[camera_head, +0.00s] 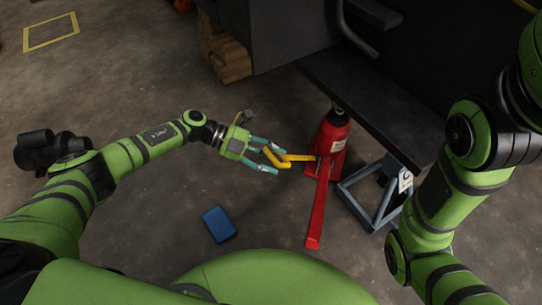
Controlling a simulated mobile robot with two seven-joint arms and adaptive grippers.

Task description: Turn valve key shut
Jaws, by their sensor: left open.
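A red jack (326,145) stands upright on the floor under the dark forklift frame. A yellow valve key (297,157) sticks out from the jack's left side, and its bent end points at my left gripper. My left gripper (268,156) is open, with its teal fingers on either side of the key's bent end. I cannot tell whether the fingers touch the key. A red lever (318,213) slopes from the jack toward me. My right arm is at the right, but its gripper is out of view.
A blue-grey stand (379,196) with a white tag is right of the jack. A small blue box (219,224) lies on the floor below my left gripper. Wooden blocks (228,57) sit under the forklift at the back. The floor left of the jack is mostly clear.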

